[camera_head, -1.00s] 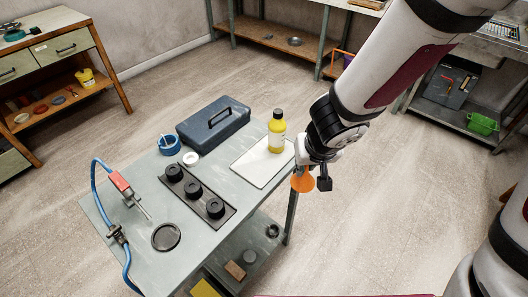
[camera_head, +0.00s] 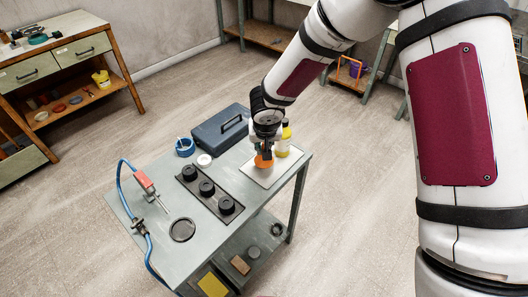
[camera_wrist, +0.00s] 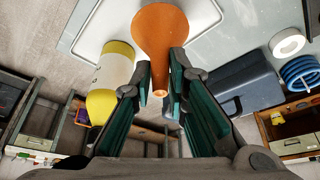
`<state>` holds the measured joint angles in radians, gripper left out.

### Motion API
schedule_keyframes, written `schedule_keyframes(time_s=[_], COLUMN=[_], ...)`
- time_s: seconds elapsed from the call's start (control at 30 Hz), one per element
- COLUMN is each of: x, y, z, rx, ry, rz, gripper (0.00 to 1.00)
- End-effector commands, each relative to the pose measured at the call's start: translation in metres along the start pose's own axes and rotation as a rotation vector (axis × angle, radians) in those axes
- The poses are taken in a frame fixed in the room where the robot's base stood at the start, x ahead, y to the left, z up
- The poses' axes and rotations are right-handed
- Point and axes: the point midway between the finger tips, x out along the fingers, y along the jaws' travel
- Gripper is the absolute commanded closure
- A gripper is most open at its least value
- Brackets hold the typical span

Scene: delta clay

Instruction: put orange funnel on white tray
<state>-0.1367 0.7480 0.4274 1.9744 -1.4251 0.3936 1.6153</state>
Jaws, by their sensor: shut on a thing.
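The orange funnel (camera_wrist: 160,32) is between the fingers of my gripper (camera_wrist: 159,82) in the wrist view, its narrow spout toward the camera. My gripper is shut on it. In the head view the funnel (camera_head: 263,162) shows below my gripper (camera_head: 265,148), over the white tray (camera_head: 264,179). Whether the funnel touches the tray or hangs just above it, I cannot tell. The tray lies on the grey cart top, and its pale surface also shows in the wrist view (camera_wrist: 98,27).
A yellow bottle (camera_head: 284,140) stands on the tray, close to the right of my gripper. A blue toolbox (camera_head: 221,131) sits to the left. A black holder with round knobs (camera_head: 207,188), a white ring (camera_head: 204,160) and a blue coil (camera_head: 185,148) are farther left.

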Motion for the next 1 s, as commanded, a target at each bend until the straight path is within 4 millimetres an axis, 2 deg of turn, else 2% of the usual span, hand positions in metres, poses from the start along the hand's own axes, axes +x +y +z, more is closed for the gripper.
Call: schedule_keyframes(time_s=[0.3,0.73,0.77,0.83,1.0], x=[0.029,0.035,0.035,0.034,0.034], y=[0.000,0.000,0.000,0.000,0.000], z=[0.013,0.014,0.014,0.014,0.014], rx=[-0.001,-0.001,0.000,0.000,0.000], ry=[-0.001,0.000,0.000,0.000,0.000], rz=[0.000,0.000,0.000,0.000,0.000], gripper=[1.00,1.00,0.81,0.65,0.65])
